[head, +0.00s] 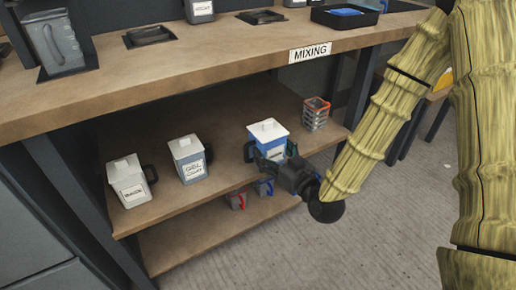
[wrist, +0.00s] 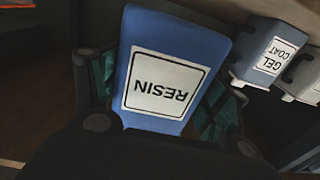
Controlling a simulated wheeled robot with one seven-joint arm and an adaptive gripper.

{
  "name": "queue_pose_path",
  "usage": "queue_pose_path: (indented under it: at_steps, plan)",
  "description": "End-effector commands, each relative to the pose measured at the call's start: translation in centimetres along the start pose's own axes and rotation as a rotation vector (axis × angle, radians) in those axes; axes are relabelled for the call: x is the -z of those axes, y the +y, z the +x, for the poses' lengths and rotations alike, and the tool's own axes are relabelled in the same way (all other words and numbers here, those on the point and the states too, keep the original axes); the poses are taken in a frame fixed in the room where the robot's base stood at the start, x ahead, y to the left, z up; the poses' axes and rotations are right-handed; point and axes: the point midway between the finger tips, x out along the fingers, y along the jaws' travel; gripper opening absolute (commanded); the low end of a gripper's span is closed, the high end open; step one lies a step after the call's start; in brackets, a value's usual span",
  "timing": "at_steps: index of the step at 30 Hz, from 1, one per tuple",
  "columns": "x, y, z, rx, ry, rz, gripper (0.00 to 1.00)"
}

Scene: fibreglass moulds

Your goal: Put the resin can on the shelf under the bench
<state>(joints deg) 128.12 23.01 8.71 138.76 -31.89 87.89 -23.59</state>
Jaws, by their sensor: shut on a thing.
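The resin can (head: 268,131) is blue with a white lid and a white label. My gripper (head: 272,153) is shut on it, with one finger on each side, over the right part of the shelf (head: 225,118) under the bench. In the wrist view the can (wrist: 180,52) fills the middle with its RESIN label upside down, between the green-padded fingers of my gripper (wrist: 165,92). The can looks about upright in the head view. Its base is partly hidden by my gripper, so I cannot tell whether it touches the shelf.
A gel coat can (head: 188,160) and a white can (head: 129,182) stand to the left on the same shelf. A red-rimmed stack (head: 315,114) stands to the right. The bench top (head: 240,45) overhangs the shelf. Small red and blue items lie on the lower shelf (head: 190,238).

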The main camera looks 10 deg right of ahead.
Motion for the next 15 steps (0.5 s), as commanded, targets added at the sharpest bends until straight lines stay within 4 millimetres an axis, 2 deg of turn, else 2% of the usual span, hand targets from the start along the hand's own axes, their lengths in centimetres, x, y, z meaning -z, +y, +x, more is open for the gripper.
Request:
queue_pose_path:
  at_steps: [15]
  plan:
    - [-1.0, 7.7, 6.4, -0.003, 0.004, -0.003, 0.34]
